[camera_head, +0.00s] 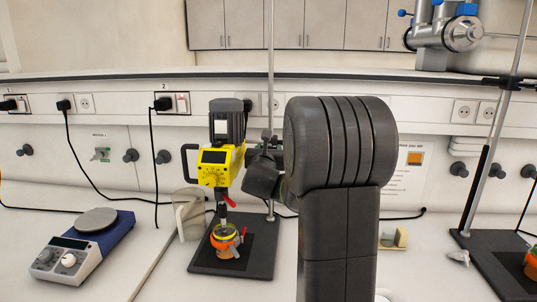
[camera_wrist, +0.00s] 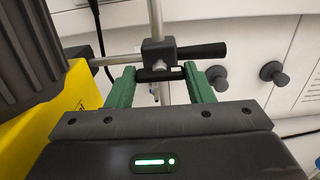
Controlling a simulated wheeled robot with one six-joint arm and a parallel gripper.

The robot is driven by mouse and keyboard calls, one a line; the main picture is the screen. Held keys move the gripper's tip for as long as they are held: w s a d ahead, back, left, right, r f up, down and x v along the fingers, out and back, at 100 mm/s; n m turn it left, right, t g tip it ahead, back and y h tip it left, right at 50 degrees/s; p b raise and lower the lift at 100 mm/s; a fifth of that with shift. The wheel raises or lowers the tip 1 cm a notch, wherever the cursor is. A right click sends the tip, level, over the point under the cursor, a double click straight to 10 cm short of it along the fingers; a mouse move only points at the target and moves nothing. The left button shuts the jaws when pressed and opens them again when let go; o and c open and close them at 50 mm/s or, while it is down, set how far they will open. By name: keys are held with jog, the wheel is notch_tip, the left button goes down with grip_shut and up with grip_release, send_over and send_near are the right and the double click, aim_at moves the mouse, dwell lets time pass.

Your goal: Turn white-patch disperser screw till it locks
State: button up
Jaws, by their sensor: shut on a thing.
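The yellow disperser (camera_head: 215,160) hangs on a thin upright rod (camera_head: 271,60), its shaft reaching down to a yellow-and-orange ringed vessel (camera_head: 225,238). In the wrist view the disperser's yellow and dark housing (camera_wrist: 70,100) fills the left side. A dark clamp block (camera_wrist: 158,52) joins the rod to the disperser's horizontal bar. My gripper (camera_wrist: 160,74) has its two green fingers closed on a short black screw piece (camera_wrist: 158,75) just below the block. No white patch can be made out on it. In the head view my arm hides much of the gripper.
A clear beaker (camera_head: 188,216) stands beside the black stand base (camera_head: 258,255). A blue-and-white hotplate stirrer (camera_head: 88,238) is at left. Another stand base (camera_head: 495,262) is at right. Cables (camera_head: 100,190) hang along the wall. A black handle (camera_wrist: 203,51) sticks out right of the clamp.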

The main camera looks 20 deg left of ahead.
jog(key=shift+c, duration=0.2)
jog(key=o, duration=1)
jog(key=b+v, duration=0.3)
jog(key=v, duration=1)
jog(key=shift+s, duration=0.4)
jog(key=shift+w, duration=0.1)
jog(key=p+x, duration=0.3)
jog(key=x, duration=1)
jog(key=shift+w, duration=0.35)
jog(key=shift+s, duration=0.1)
